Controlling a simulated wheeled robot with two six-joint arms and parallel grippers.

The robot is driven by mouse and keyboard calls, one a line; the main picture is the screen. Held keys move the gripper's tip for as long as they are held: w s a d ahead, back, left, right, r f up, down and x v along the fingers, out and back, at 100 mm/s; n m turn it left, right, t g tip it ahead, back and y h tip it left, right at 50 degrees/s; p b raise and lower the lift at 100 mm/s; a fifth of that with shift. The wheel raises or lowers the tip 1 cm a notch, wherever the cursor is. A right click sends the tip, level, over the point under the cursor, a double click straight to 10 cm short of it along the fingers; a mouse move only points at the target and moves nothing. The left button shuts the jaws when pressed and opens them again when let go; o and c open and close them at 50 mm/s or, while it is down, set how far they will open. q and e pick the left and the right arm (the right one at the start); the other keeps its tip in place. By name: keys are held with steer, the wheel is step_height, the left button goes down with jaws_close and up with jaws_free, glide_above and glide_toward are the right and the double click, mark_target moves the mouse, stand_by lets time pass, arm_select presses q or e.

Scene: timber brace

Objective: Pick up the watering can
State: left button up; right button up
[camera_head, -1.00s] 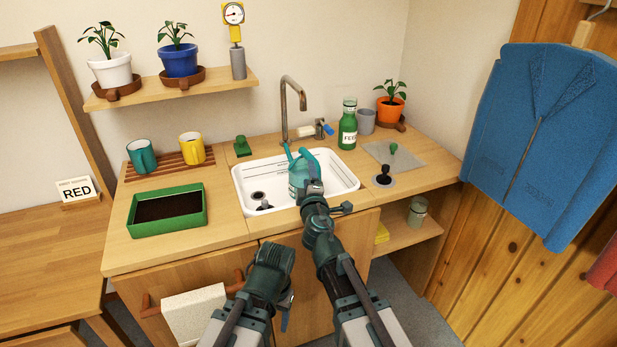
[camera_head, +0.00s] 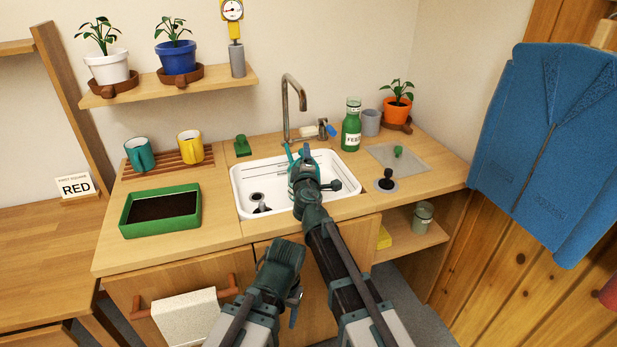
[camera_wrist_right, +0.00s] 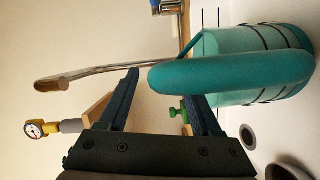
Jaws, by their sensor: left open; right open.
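The teal watering can (camera_wrist_right: 250,45) stands in the white sink (camera_head: 245,200). In the head view only small teal parts of the can (camera_head: 291,163) show past my right gripper (camera_head: 304,168), which covers the rest. In the right wrist view my right gripper (camera_wrist_right: 160,85) is open, with its two dark fingers apart. The can's thick teal handle (camera_wrist_right: 225,74) crosses in front of the right-hand finger and hides part of it. I cannot tell whether they touch. My left gripper (camera_head: 292,300) hangs low before the cabinet, apart from the can.
The tap (camera_head: 292,100) rises behind the sink. A green bottle (camera_head: 351,125) and a grey cup (camera_head: 371,122) stand to its right. A green planter tray (camera_head: 160,209) lies left of the sink. A towel (camera_head: 186,317) hangs on the cabinet front, near my left arm.

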steer(key=shift+w, duration=0.5)
steer(key=shift+s, duration=0.1)
jaws_close()
stand_by(0.9)
